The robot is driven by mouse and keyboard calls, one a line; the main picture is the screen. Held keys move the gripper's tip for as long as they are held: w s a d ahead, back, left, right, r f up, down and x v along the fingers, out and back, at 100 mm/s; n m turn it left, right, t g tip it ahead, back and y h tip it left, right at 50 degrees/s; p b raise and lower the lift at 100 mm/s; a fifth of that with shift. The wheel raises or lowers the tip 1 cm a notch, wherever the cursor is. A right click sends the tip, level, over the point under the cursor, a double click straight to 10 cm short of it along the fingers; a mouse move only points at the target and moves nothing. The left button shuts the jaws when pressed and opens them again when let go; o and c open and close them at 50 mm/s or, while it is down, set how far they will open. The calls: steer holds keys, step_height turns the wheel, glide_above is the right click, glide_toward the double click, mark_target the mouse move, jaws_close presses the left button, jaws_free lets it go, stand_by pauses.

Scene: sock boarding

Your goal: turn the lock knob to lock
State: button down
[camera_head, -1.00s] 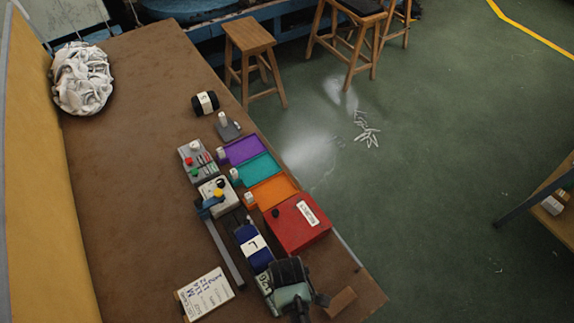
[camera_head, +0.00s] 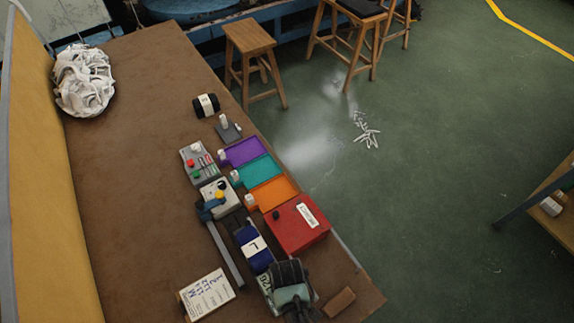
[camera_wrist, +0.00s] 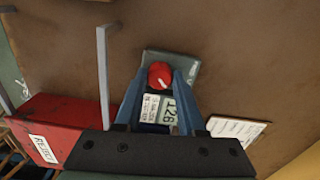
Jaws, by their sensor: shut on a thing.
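The lock knob (camera_wrist: 160,75) is red with a pale mark across its top. It sits on a grey-green box (camera_wrist: 176,62) with a label reading 126 in the wrist view. My gripper (camera_wrist: 160,84) has its two blue fingers on either side of the knob and is shut on it. In the head view, my gripper (camera_head: 290,293) is over the same box (camera_head: 264,281) at the near end of the table, and it hides the knob.
A red box (camera_head: 290,232), a dark blue roll marked L (camera_head: 243,238) and a written card (camera_head: 208,293) surround the box. A brown block (camera_head: 339,302) lies to its right. Purple (camera_head: 243,152), teal (camera_head: 258,170) and orange (camera_head: 273,193) trays stand further back.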

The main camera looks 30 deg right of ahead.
steer(key=c, duration=0.5)
jaws_free()
step_height(320, 180, up, 13)
stand_by(0.7)
